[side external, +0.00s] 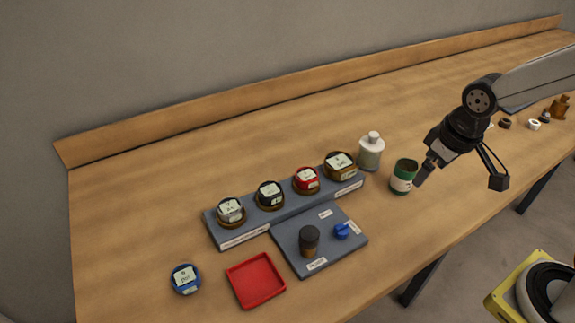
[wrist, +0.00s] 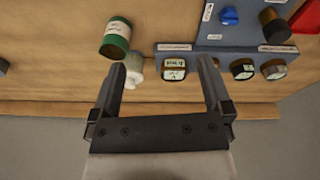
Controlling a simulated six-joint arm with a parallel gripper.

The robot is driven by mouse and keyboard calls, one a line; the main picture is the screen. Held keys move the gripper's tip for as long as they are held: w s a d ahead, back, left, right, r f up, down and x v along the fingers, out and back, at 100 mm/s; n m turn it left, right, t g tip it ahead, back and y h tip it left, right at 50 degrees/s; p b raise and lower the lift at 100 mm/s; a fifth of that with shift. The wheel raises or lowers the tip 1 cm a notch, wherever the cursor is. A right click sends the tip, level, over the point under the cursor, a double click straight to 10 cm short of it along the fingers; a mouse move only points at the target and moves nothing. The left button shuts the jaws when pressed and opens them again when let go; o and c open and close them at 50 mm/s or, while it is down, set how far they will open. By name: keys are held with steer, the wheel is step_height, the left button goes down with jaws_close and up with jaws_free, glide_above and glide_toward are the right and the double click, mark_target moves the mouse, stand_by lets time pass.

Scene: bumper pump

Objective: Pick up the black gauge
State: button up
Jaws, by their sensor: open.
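The black gauge (side external: 270,195) sits second from the left in the row of gauges on the blue-grey rack (side external: 230,240) in the side view. It has a pale square label on its face. In the wrist view the black gauge (wrist: 242,69) lies just right of my right finger. My gripper (side external: 421,178) is open and empty, well to the right of the rack and close to a green can. In the wrist view my gripper (wrist: 162,64) has its fingers spread, with the brass gauge (wrist: 174,68) showing between them.
A silver gauge (side external: 231,211) and a red gauge (side external: 306,180) flank the black one. The green can (side external: 403,177) and a white bottle (side external: 370,152) stand right of the rack. A panel with knobs (side external: 290,240), a red tray (side external: 256,280) and a blue gauge (side external: 186,279) lie in front.

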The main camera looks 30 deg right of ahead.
steer(key=w+n+h, duration=0.2)
steer(key=n, duration=0.3)
steer(key=n+t, duration=1)
steer(key=n, duration=1.7)
glide_above(272, 193)
steer(key=s+a, duration=0.1)
steer(key=s, duration=0.5)
steer(key=shift+t+h, duration=0.3)
steer(key=shift+t, duration=0.1)
steer(key=f, duration=1)
steer(key=shift+w+a+f, duration=0.2)
steer(key=shift+w+a, duration=0.05)
steer(key=shift+a, duration=0.05)
steer(key=shift+f, duration=0.5)
steer(key=shift+x, duration=3.9)
steer(key=shift+d+f, duration=0.1)
